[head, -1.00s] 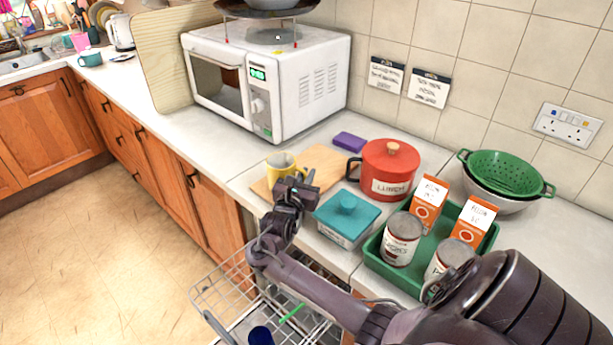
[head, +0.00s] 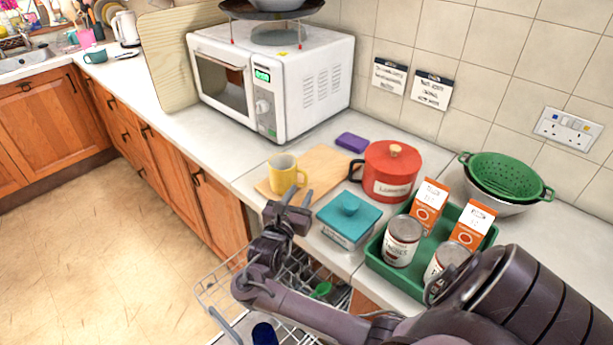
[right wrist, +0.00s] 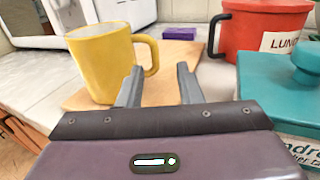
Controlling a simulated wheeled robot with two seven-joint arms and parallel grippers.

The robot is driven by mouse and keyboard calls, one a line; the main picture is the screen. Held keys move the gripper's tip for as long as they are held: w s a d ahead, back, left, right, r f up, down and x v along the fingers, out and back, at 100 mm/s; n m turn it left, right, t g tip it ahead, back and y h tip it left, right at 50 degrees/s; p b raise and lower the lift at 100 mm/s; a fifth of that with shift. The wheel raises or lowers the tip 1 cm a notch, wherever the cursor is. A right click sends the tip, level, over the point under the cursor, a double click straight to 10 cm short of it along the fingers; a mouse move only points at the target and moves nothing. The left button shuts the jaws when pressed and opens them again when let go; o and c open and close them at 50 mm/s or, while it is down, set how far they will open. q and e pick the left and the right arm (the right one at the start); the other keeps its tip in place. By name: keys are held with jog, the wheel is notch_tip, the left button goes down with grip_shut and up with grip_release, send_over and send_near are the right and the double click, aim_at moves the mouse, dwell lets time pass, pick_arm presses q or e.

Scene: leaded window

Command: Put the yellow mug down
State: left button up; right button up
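The yellow mug (head: 284,174) stands upright on the left part of the wooden board (head: 323,168) on the counter. In the right wrist view the mug (right wrist: 98,62) is just beyond and left of my fingers, its handle pointing right. My right gripper (head: 295,198) is in front of the mug on the dishwasher side. In the right wrist view the gripper (right wrist: 159,82) has its two fingers apart, with nothing held between them; the left fingertip is close to the handle, and I cannot tell if they touch. My left gripper is not in view.
A teal box (head: 348,221) and a red lidded pot (head: 388,170) stand to the right. A green tray (head: 405,280) holds cans and cartons. A purple sponge (head: 352,142) lies behind the board. An open dishwasher rack (head: 215,290) is below. The microwave (head: 270,80) stands behind.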

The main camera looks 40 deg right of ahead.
jog(key=p+v, duration=0.1)
jog(key=v, duration=0.3)
jog(key=shift+r+p, duration=0.1)
jog(key=shift+p, duration=0.2)
dwell(0.3)
